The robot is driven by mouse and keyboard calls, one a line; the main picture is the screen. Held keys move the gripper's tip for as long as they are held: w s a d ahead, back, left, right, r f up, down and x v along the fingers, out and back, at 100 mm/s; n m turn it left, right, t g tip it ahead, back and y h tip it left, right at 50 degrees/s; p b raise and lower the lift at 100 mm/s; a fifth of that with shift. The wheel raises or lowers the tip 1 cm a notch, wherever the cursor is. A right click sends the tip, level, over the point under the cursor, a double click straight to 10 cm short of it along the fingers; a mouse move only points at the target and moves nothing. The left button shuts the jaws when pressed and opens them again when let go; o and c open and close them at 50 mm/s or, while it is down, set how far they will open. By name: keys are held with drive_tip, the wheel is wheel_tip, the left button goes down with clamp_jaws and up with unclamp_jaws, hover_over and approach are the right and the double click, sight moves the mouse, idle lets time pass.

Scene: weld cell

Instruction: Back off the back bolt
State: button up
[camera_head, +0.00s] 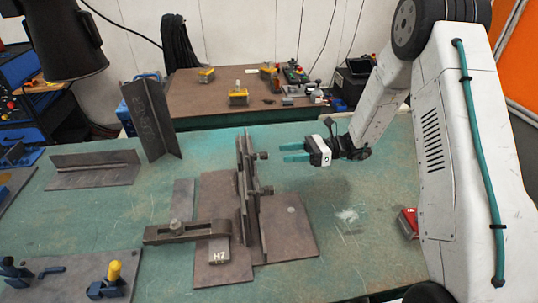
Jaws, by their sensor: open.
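The steel workpiece stands on the green table with upright plates (244,185) rising from a flat brown base plate (285,240). Two bolts stick out from the right side of the upright plates: the back bolt (262,156) higher in the picture, and a nearer bolt (267,190) below it. My gripper (293,152), with teal fingers, is to the right of the back bolt, pointing left. Its fingers are open and nothing is between them. The fingertips are close to the back bolt; whether they touch it I cannot tell.
A clamp bar (187,231) with a block marked H7 (218,252) lies at the base plate's left. Angle pieces (150,120) (95,168) stand at the back left. A red block (408,221) lies at the right. The table (365,265) is clear at front right.

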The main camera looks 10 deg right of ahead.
sight(268, 155)
drive_tip(key=a, duration=0.7)
drive_tip(key=c, duration=1)
